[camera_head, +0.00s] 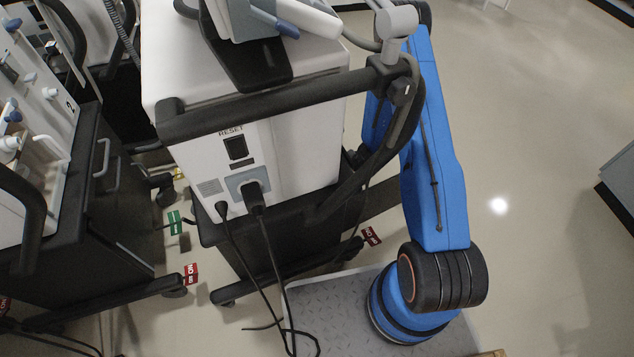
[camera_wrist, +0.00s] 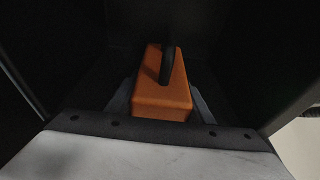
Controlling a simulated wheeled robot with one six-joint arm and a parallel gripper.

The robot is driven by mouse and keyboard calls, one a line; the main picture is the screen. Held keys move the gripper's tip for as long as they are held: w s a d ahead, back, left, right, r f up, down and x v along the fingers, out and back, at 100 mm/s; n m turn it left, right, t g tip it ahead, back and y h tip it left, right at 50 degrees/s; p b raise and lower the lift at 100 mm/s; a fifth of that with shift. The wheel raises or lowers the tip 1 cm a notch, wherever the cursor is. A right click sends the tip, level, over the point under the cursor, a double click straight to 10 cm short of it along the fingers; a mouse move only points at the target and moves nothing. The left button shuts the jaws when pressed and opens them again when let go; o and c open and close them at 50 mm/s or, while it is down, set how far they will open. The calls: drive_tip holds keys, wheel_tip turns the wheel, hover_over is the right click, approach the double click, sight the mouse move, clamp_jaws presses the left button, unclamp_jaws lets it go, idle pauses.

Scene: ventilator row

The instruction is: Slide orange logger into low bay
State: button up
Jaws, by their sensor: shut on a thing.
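The orange logger (camera_wrist: 162,100) is a block with a dark upright bar on or in front of its top, seen in the middle of the wrist view. My gripper (camera_wrist: 161,88) is shut on it, with dark finger edges showing on both sides of the block. Dark walls stand left, right and behind it, like the inside of a low bay (camera_wrist: 215,35). I cannot tell whether the logger touches the bay floor or back. In the head view the logger and my gripper are hidden behind the ventilator.
A white ventilator (camera_head: 290,140) on a dark wheeled cart stands in the middle of the head view, with a black rail and cables hanging to the floor. Another ventilator cart (camera_head: 95,200) stands at left. The floor (camera_head: 545,230) at right is mostly clear.

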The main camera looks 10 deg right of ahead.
drive_tip(key=shift+r+x, duration=0.25)
drive_tip(key=shift+x, duration=0.9)
drive_tip(key=shift+r+x, duration=0.25)
drive_tip(key=shift+x, duration=0.9)
drive_tip(key=shift+r+x, duration=0.25)
drive_tip(key=shift+x, duration=0.95)
drive_tip(key=shift+s+a+f, duration=0.15)
drive_tip(key=shift+a+f, duration=0.35)
drive_tip(key=shift+a, duration=0.1)
drive_tip(key=shift+f, duration=0.15)
drive_tip(key=o, duration=1.1)
drive_tip(key=shift+o, duration=0.2)
drive_tip(key=v, duration=1.7)
drive_tip(key=shift+d, duration=0.25)
